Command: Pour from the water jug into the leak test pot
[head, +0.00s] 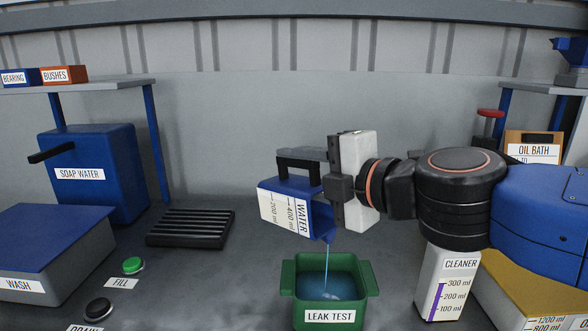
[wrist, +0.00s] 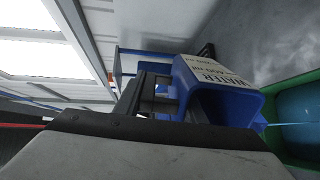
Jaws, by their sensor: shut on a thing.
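The blue water jug (head: 284,208) has a white scale label and hangs tilted, its mouth low to the right. My gripper (head: 318,165) is shut on the jug's dark handle above and behind it. A thin blue stream runs from the lip down into the green leak test pot (head: 290,294), which stands upright on the bench. Blue liquid lies inside the pot. In the wrist view the jug (wrist: 215,90) shows its open mouth, with the stream at its right and the green pot (wrist: 292,145) beyond. The liquid level inside the jug cannot be seen.
A white cleaner container (head: 444,285) stands right of the pot under my arm. A black rack (head: 190,228), a blue soap water tank (head: 90,190) and a wash box (head: 45,255) are to the left. Green and black buttons (head: 133,265) sit left of the pot. An oil bath sign (head: 533,150) is at right.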

